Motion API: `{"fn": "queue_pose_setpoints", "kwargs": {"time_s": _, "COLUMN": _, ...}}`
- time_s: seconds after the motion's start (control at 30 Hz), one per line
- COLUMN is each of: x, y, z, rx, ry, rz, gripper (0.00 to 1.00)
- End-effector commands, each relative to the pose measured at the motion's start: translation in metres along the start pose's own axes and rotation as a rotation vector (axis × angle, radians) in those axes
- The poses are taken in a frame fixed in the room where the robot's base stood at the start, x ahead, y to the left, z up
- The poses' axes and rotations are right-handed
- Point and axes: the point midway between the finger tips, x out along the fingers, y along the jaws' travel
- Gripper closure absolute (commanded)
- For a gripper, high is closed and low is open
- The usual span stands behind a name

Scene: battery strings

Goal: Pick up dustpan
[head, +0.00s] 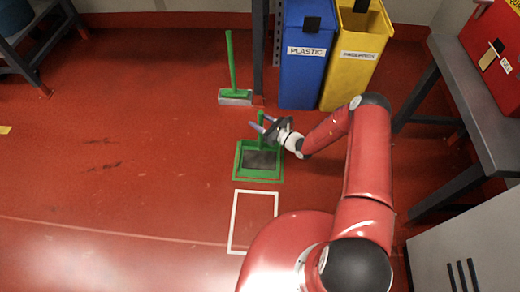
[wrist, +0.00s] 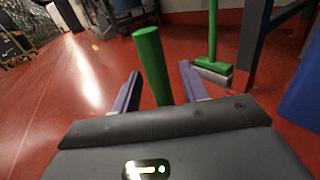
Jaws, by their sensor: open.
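The green dustpan (head: 260,160) with a dark grey pan lies on the red floor within a green outline. Its upright green handle (wrist: 152,65) stands between my two open fingers in the wrist view, its top rising above them. My gripper (head: 262,124) is open around the handle, above the back of the pan. In the wrist view my gripper (wrist: 160,95) shows a gap on either side of the handle. The pan itself is hidden in the wrist view.
A green broom (head: 232,75) stands behind, near a dark post (head: 258,50). A blue plastic bin (head: 305,60) and a yellow bin (head: 352,60) stand at the back. A grey bench (head: 480,95) is on the right. A white floor outline (head: 232,220) is in front. The left floor is clear.

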Motion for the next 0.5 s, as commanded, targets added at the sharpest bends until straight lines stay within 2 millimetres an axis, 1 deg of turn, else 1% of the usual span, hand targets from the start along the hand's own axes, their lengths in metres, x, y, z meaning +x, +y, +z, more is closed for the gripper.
{"fn": "queue_pose_setpoints", "kwargs": {"time_s": 0.13, "x": -0.0004, "y": -0.0001, "z": 0.0000, "rx": 0.000, "ry": 0.000, "rz": 0.000, "gripper": 0.56}}
{"fn": "queue_pose_setpoints", "kwargs": {"time_s": 0.4, "x": -0.0007, "y": -0.0002, "z": 0.0000, "rx": 0.000, "ry": 0.000, "rz": 0.000, "gripper": 0.92}}
{"fn": "queue_pose_setpoints", "kwargs": {"time_s": 0.47, "x": -0.0007, "y": -0.0002, "z": 0.0000, "rx": 0.000, "ry": 0.000, "rz": 0.000, "gripper": 1.00}}
{"fn": "queue_pose_setpoints", "kwargs": {"time_s": 0.5, "x": -0.0007, "y": -0.0002, "z": 0.0000, "rx": 0.000, "ry": 0.000, "rz": 0.000, "gripper": 1.00}}
